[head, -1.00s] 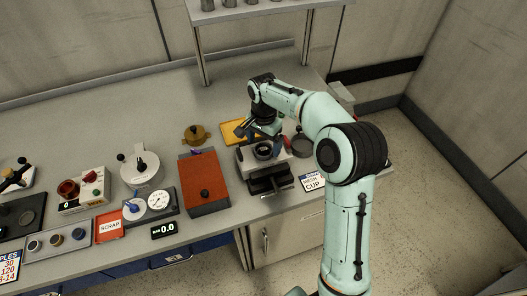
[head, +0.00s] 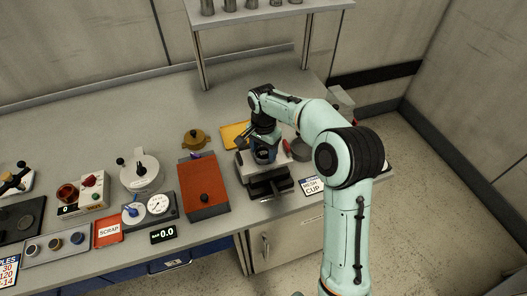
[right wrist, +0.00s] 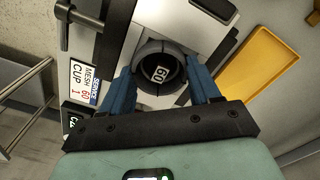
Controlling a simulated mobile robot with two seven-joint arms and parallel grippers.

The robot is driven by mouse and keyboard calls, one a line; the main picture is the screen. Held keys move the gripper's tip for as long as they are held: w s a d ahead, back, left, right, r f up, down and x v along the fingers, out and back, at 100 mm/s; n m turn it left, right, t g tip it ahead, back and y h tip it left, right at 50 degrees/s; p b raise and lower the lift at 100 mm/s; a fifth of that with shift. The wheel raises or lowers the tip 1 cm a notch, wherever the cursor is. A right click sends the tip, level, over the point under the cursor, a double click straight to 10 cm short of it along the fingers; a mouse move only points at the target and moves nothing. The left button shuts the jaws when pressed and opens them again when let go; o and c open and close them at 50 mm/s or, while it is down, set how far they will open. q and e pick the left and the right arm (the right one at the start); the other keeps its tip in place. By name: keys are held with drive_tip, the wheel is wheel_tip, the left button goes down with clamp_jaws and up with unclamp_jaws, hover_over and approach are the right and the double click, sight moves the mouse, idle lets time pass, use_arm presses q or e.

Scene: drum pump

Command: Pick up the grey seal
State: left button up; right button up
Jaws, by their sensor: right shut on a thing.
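The grey seal (right wrist: 155,46) is a dark grey ring in the right wrist view, set on the pale block device at the bench's right part. I cannot tell whether the ring is clear of the device. My left gripper is not in view.
A yellow tray (head: 232,137) lies behind the device. A mesh cup sign (head: 311,186) stands at its right front. A red-topped box (head: 202,182) and a brass pot (head: 195,139) are to its left. A shelf (head: 270,14) stands behind. The bench at back left is clear.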

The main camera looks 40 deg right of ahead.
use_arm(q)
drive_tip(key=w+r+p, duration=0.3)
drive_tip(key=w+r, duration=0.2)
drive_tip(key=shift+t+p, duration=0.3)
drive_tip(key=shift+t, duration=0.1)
use_arm(e)
wheel_tip(320, 180, up, 23)
drive_tip(key=shift+f, duration=0.1)
